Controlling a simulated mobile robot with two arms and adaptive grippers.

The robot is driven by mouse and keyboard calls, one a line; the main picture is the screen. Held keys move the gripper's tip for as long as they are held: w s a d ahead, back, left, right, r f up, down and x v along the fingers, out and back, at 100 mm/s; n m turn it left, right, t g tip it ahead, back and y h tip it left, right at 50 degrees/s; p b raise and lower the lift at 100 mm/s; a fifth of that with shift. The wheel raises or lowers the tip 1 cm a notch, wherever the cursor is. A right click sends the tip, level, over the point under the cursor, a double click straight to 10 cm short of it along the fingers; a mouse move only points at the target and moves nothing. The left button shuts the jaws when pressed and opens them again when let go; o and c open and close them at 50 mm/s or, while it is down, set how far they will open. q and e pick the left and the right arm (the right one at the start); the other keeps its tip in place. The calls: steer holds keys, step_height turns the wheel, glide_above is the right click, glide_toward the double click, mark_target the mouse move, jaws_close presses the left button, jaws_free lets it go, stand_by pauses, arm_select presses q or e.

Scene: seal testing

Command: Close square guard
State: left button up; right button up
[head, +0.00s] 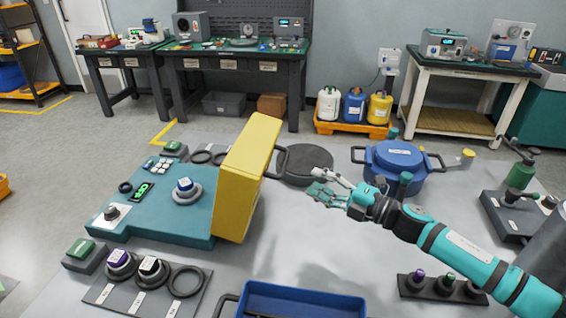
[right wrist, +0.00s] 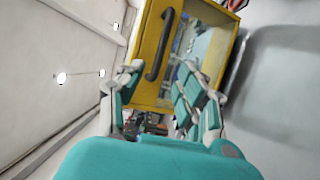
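The square guard (head: 246,180) is a yellow box-like cover standing raised at the right edge of the teal console (head: 170,212). Its dark handle (head: 276,162) sticks out on the right side. My right gripper (head: 316,182) is open and empty, a short way right of the handle and apart from it. In the right wrist view the yellow guard (right wrist: 202,14) and its dark handle (right wrist: 164,45) show ahead, with the handle between the spread fingers (right wrist: 160,78). My left gripper is not in view.
A blue round lidded pot (head: 394,160) stands beyond my right arm. A dark round disc (head: 305,162) lies behind the gripper. A blue tray (head: 300,292) is at the front.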

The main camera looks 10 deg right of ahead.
mark_target(283, 164)
steer(key=p+x, duration=0.1)
steer(key=x, duration=0.5)
steer(key=shift+w+r, duration=0.1)
steer(key=shift+r, duration=0.1)
steer(key=x, duration=0.4)
steer(key=shift+f+p, duration=0.2)
steer(key=shift+p, duration=0.1)
steer(key=shift+w+a, duration=0.15)
jaws_close()
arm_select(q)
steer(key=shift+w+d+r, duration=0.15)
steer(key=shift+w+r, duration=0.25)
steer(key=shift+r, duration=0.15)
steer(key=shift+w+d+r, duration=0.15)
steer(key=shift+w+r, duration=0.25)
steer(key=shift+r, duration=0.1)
